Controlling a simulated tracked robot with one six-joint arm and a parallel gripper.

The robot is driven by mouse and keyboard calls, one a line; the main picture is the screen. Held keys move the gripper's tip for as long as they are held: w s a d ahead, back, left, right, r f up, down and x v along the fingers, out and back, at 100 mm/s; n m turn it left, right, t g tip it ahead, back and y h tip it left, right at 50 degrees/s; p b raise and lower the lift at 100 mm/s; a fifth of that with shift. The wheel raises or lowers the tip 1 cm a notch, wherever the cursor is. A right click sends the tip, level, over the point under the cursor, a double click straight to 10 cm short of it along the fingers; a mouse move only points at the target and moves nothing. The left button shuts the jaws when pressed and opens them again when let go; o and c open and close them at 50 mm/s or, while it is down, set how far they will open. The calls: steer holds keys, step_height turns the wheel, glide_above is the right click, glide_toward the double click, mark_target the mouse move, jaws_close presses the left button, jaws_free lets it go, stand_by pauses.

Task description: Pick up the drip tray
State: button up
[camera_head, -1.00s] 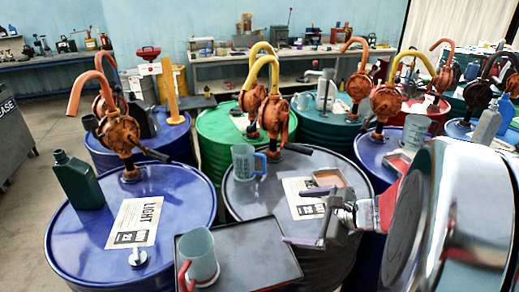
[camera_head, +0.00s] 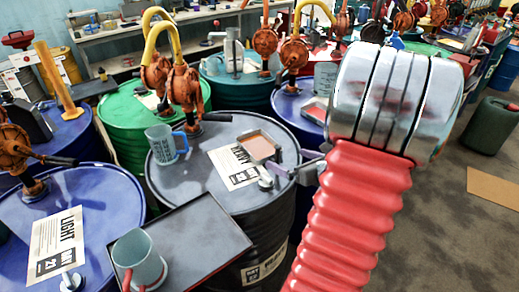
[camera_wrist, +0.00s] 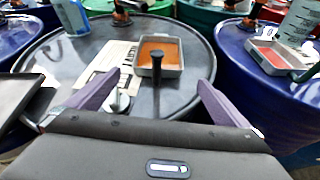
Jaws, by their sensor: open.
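A small square drip tray (camera_head: 259,147) with a grey rim and orange-brown inside lies on the grey drum (camera_head: 215,190). In the wrist view the drip tray (camera_wrist: 175,57) is ahead of my gripper (camera_wrist: 160,82), roughly centred between the fingers. A short black handle (camera_wrist: 155,66) sticks out from its near side toward me. My gripper is open and empty. In the head view my gripper (camera_head: 284,166) is close to the tray's right side, partly hidden by my arm. I cannot see either finger touching the tray.
A measuring jug (camera_head: 166,144) and a paper label (camera_head: 232,165) are beside the tray. A larger dark tray (camera_head: 205,240) holding another jug (camera_head: 138,258) is at the front. Another small tray (camera_wrist: 272,55) lies on the blue drum at right. Pumps stand on several drums.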

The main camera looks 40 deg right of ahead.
steer(key=shift+w, duration=0.1)
glide_toward(266, 155)
steer(key=w, duration=0.3)
steer(key=shift+w+d+r, duration=0.3)
steer(key=shift+w+r, duration=0.1)
steer(key=shift+w, duration=0.15)
steer(key=shift+x, duration=2.65)
steer(key=shift+r, duration=0.15)
steer(key=shift+c, duration=0.3)
steer(key=c, duration=1)
steer(key=shift+o, duration=0.2)
